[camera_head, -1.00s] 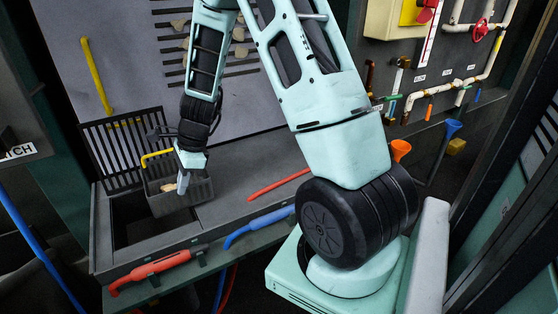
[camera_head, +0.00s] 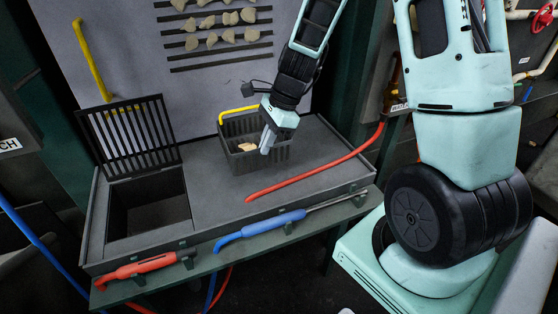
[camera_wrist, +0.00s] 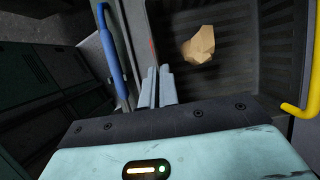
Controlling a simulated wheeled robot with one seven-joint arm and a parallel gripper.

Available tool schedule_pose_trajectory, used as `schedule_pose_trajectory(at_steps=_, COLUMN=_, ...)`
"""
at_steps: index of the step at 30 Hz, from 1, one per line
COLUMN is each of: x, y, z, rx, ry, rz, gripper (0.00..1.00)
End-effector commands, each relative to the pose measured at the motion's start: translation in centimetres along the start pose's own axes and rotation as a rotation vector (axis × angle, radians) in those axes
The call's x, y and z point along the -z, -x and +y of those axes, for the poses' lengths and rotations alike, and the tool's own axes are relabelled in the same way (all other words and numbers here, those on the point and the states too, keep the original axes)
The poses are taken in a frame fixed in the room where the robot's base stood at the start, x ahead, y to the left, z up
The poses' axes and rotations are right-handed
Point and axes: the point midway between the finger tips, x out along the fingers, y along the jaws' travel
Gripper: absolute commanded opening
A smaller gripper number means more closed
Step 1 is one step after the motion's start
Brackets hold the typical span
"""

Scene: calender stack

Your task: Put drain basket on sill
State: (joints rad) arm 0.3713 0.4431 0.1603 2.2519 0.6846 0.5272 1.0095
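The drain basket (camera_head: 275,160) is a dark slotted box with a yellow handle (camera_head: 232,112) and a tan chunk (camera_head: 246,147) inside. It is over the grey sill (camera_head: 205,195), right of the open drain pit (camera_head: 150,215). I cannot tell whether its bottom touches the sill. My gripper (camera_head: 267,141) points down at the basket's near side. In the wrist view, its fingers (camera_wrist: 157,88) are close together at the basket's wall, and the tan chunk (camera_wrist: 198,45) lies inside. The fingers look shut on that wall.
A slotted grate (camera_head: 125,135) stands raised behind the pit. A blue-handled tool (camera_head: 260,228) and a red-handled tool (camera_head: 145,267) sit along the front edge. The sill's front middle is clear.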

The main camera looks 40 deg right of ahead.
Motion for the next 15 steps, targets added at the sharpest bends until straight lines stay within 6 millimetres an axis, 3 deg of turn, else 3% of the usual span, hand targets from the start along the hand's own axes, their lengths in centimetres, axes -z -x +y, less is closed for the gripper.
schedule_pose_trajectory(at_steps=3, x=1.0, y=-2.4, z=0.1, rx=-0.003, ry=-0.004, rz=-0.001, gripper=0.0)
schedule_pose_trajectory(at_steps=15, x=2.7, y=-6.2, z=0.1, rx=-0.002, ry=-0.004, rz=-0.001, gripper=0.0)
